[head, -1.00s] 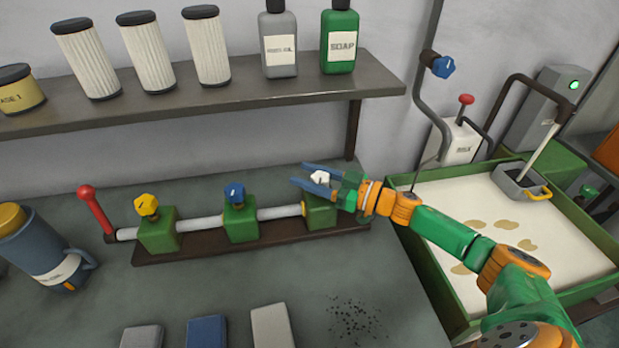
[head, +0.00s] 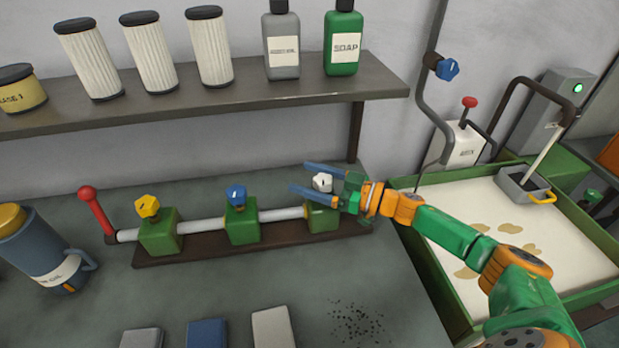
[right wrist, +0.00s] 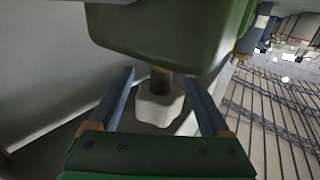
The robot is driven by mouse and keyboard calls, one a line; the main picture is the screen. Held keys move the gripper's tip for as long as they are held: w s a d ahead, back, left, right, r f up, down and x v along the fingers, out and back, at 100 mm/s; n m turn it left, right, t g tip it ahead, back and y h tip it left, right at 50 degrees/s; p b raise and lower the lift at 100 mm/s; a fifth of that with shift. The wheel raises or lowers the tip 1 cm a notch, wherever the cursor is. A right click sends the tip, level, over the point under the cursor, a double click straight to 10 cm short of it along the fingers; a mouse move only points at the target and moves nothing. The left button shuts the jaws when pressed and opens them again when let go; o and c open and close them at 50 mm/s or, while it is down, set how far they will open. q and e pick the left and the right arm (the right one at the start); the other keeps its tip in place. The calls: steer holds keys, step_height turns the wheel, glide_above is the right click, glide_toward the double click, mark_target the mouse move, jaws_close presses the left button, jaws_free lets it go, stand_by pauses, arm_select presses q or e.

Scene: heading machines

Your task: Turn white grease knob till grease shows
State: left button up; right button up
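The white knob (head: 322,182) sits on top of the rightmost green valve block (head: 322,217) of the pipe manifold. My right gripper (head: 306,182) is open around it, with one blue finger on each side. In the right wrist view the white knob (right wrist: 158,108) stands between the two fingers (right wrist: 160,98) with a visible gap on both sides. A short dark stem joins the knob to the green block. No grease shows on the visible part of the block. My left gripper is not in view.
A shelf (head: 200,95) with filters and bottles hangs behind.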

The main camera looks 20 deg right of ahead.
steer(key=b+v, duration=0.1)
steer(key=v, duration=0.6)
steer(key=shift+f+b, duration=0.1)
steer(key=shift+b, duration=0.3)
